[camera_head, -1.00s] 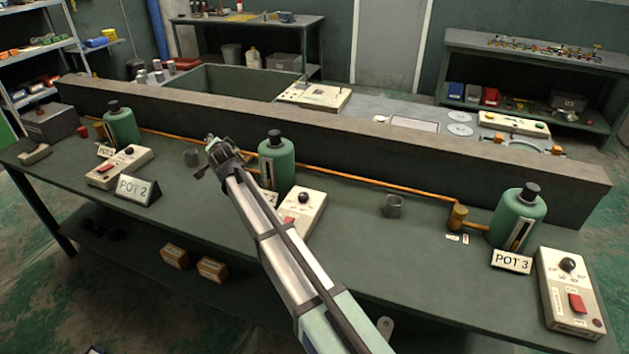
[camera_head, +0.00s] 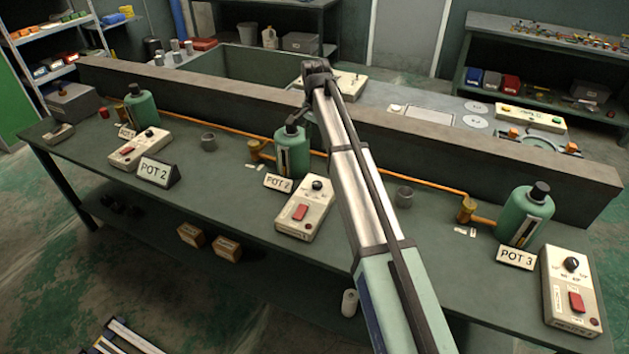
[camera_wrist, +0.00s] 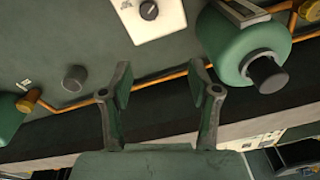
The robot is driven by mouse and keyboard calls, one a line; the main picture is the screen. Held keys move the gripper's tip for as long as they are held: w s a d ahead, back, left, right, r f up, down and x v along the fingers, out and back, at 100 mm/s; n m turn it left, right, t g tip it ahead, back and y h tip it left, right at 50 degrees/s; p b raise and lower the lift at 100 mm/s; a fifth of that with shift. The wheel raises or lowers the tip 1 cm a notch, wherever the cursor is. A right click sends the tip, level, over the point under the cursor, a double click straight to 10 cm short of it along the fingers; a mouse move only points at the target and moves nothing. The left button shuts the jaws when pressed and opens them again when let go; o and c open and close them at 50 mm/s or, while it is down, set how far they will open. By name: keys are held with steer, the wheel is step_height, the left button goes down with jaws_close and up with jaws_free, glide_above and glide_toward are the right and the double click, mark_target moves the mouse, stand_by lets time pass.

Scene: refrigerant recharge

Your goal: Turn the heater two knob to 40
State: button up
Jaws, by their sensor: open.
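The heater two box (camera_head: 304,213) is a cream control box with a black knob (camera_head: 317,185) and a red switch (camera_head: 299,212). It stands on the bench beside the green POT 2 canister (camera_head: 292,150). In the wrist view, the box (camera_wrist: 168,18) and its knob (camera_wrist: 148,10) are at the top edge, partly cut off. My gripper (camera_wrist: 159,82) is open and empty, with its fingers apart, and the knob lies beyond the fingertips, not between them. In the head view the arm's end is above the bench's back ledge, and the fingers are mostly hidden.
The green canister (camera_wrist: 240,45) is close to the right finger in the wrist view. An orange pipe (camera_head: 370,178) runs along the ledge (camera_head: 480,160). A grey cup (camera_head: 404,196) stands right of the box. Similar heater boxes stand at left (camera_head: 140,148) and right (camera_head: 572,292).

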steer(key=s+g, duration=0.1)
steer(key=s, duration=0.1)
steer(key=p, duration=0.5)
glide_toward(317, 183)
steer(key=shift+n, duration=0.3)
step_height(317, 183, down, 9)
steer(key=shift+c, duration=0.3)
steer(key=c, duration=1.1)
